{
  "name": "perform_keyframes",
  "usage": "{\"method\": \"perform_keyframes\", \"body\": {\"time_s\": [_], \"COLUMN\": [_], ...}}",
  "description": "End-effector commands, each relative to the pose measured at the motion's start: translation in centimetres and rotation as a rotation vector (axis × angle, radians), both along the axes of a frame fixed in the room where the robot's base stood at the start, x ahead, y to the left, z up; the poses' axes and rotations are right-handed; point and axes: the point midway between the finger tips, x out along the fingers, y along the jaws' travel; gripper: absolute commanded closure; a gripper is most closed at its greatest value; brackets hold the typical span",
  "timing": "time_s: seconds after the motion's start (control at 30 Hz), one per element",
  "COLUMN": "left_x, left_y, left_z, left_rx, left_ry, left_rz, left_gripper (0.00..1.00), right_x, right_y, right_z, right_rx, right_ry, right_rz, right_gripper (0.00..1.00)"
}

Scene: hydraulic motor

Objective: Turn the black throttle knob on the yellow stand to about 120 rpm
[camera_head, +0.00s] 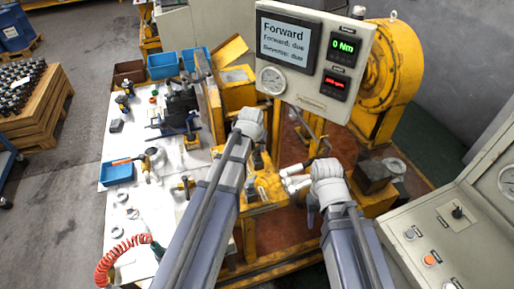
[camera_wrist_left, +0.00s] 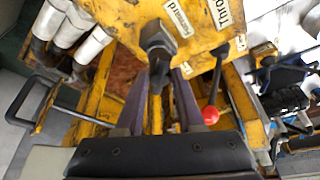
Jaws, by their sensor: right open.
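The black knob (camera_wrist_left: 157,42) stands on a yellow plate of the stand (camera_wrist_left: 130,14) in the left wrist view. A label reading "Forward" and a partly cut label reading "Thro" are near it. My left gripper (camera_wrist_left: 160,72) has its dark fingers on either side of the knob; whether they touch it is unclear. In the head view my left wrist hides the knob. My right gripper (camera_head: 313,206) is open beside the stand, its fingers mostly hidden by its wrist. The display panel (camera_head: 361,20) shows "Forward", a green "0 Nm" and a red reading too small to read.
A lever with a red ball (camera_wrist_left: 210,115) is just right of my left fingers. Silver cylinders (camera_wrist_left: 92,46) and a black handle (camera_wrist_left: 20,108) lie to the left. A white bench (camera_head: 112,210) with tools is left; a grey console (camera_head: 415,232) is right.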

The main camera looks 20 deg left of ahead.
Motion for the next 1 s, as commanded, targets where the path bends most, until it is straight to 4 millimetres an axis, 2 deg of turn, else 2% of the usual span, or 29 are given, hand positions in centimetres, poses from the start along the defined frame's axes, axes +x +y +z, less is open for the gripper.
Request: {"method": "perform_keyframes", "body": {"time_s": [0.03,0.3,0.73,1.0], "left_x": [-0.01,-0.01,-0.01,0.03], "left_y": [0.0,0.0,0.07,0.26], "left_z": [0.0,0.0,-0.01,-0.01], "left_rx": [0.0,0.0,0.0,0.0], "left_ry": [0.0,0.0,0.0,0.0], "left_rz": [0.0,0.0,-0.025,-0.182], "left_gripper": [0.7,1.0,1.0,1.0], "right_x": [0.0,0.0,0.0,0.0], "right_y": [0.0,0.0,0.0,0.0], "right_z": [0.0,-0.01,-0.01,-0.01], "right_rx": [0.0,0.0,0.0,0.0], "right_ry": [0.0,0.0,0.0,0.0], "right_rz": [0.0,0.0,0.0,0.0], "right_gripper": [0.52,0.52,0.52,0.52]}}
